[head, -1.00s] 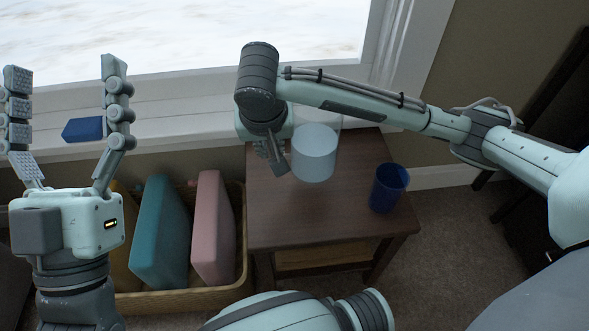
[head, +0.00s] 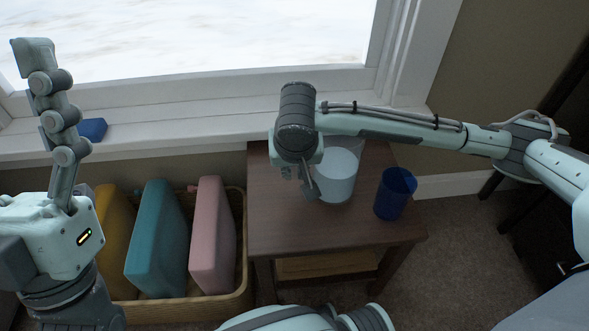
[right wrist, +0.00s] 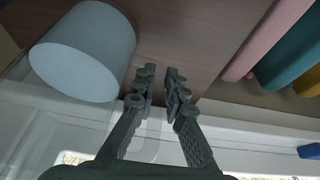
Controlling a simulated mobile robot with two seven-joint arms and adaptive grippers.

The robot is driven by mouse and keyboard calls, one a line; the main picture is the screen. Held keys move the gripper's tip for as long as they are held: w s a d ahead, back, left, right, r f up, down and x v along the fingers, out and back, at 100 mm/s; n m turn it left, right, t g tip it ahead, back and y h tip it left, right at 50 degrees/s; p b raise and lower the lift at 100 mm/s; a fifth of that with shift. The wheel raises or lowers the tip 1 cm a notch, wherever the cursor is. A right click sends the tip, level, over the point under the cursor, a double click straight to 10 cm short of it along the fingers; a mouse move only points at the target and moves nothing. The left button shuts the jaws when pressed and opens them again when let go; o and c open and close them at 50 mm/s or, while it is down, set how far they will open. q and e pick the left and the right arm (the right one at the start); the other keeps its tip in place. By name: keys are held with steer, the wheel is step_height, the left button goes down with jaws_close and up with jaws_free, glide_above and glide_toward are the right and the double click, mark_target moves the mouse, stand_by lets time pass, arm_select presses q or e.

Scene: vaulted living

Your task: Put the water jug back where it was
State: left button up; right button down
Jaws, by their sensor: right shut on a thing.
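The water jug (head: 337,175) is clear, with pale water inside. My left gripper (head: 50,110) is raised and empty at the left edge; one finger shows, spread upright, and the other is out of frame.
A blue cup (head: 395,193) stands on the table just right of the jug. A basket (head: 245,255) with yellow, teal and pink cushions sits left of the table. A blue object (head: 92,129) lies on the windowsill. The table's front is bare.

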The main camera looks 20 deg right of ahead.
steer(key=c, duration=2)
jaws_free()
steer(key=shift+f, duration=0.1)
steer(key=o, duration=0.4)
